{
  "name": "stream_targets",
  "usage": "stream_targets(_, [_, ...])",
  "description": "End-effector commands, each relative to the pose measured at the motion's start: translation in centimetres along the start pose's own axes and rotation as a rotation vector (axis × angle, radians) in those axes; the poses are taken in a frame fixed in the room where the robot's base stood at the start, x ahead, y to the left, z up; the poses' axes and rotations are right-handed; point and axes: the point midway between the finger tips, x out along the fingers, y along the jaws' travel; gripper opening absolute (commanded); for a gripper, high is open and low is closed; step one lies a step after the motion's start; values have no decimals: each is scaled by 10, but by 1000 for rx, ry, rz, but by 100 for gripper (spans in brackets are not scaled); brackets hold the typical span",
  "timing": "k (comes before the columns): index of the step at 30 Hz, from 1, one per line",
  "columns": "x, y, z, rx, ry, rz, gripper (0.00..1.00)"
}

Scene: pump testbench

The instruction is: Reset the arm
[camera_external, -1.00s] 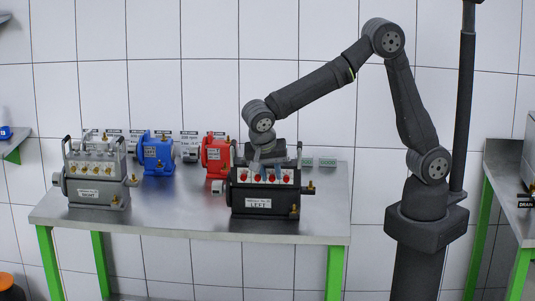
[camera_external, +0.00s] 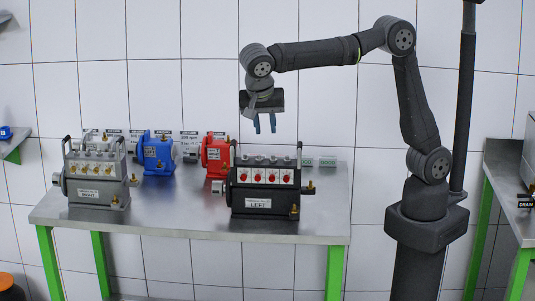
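My gripper (camera_external: 265,124) hangs in the air above the black manifold labelled LEFT (camera_external: 264,196), pointing down. Its two blue fingers are apart, with nothing seen between them. The black manifold stands on the table with a row of red-topped parts along its upper face. My arm reaches from its column at the right over to the left, with the forearm nearly level.
The metal table (camera_external: 180,224) with green legs also holds a grey manifold labelled RIGHT (camera_external: 97,180), a blue pump (camera_external: 156,155) and a red pump (camera_external: 216,157). A dark pole (camera_external: 466,110) stands behind my arm. A second table (camera_external: 511,180) is at the far right.

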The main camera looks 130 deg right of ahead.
Motion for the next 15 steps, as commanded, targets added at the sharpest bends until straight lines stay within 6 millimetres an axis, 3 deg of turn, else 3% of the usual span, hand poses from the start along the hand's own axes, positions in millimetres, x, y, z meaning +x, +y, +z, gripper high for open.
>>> stream_targets(1, [10, -6, 1, -6, 6, 34, 26])
stream_targets(15, [53, -38, 4, -73, 5, 250, 26])
